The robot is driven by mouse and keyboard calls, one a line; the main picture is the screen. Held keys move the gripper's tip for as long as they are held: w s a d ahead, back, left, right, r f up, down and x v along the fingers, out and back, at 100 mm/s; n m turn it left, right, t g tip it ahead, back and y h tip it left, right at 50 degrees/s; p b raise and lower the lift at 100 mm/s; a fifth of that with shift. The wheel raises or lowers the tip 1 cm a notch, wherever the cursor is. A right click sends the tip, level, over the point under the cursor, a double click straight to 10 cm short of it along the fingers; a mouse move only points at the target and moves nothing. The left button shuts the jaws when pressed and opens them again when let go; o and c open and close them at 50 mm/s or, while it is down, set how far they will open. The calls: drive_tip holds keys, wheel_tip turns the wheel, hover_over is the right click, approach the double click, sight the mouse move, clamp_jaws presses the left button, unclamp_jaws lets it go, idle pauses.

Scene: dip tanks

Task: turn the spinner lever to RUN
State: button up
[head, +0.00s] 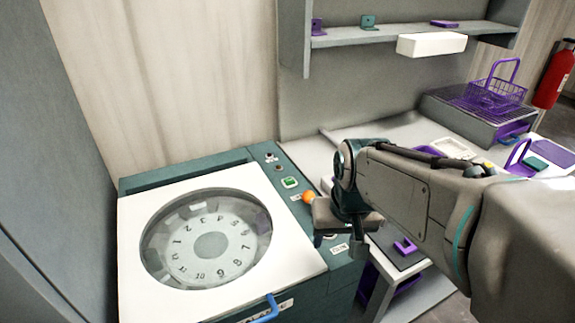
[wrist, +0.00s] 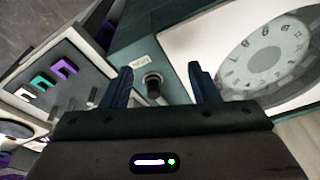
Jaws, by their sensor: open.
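The spinner is a teal cabinet (head: 190,182) with a white lid (head: 150,215) and a round window over a numbered dial. In the wrist view a dark lever shaft (wrist: 153,89) stands out from a grey ring on the spinner's panel, beside a small label. My gripper (head: 337,240) is over the panel with its jaws open. In the wrist view its two dark blue fingers (wrist: 162,86) are on either side of the shaft, apart from it. An orange ball (head: 309,197) shows left of my gripper; its link to the shaft is hidden. The label text is unreadable.
A bench to the right holds a purple basket (head: 496,94). A shelf (head: 400,34) hangs above.

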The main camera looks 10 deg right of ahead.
drive_tip(key=w+r+m+g+y+p, duration=0.1)
drive_tip(key=w+r+p, duration=0.4)
drive_tip(key=w, duration=0.8)
drive_tip(key=m+y+p, duration=0.1)
drive_tip(key=p, duration=0.2)
approach(310, 192)
drive_tip(key=shift+g, duration=0.4)
drive_tip(key=f, duration=0.3)
drive_tip(key=a+f+p, duration=0.1)
drive_tip(key=f, duration=0.2)
drive_tip(key=w+a+f, duration=0.1)
drive_tip(key=f, duration=0.3)
drive_tip(key=shift+w+p, duration=0.1)
drive_tip(key=shift+p, duration=0.3)
clamp_jaws()
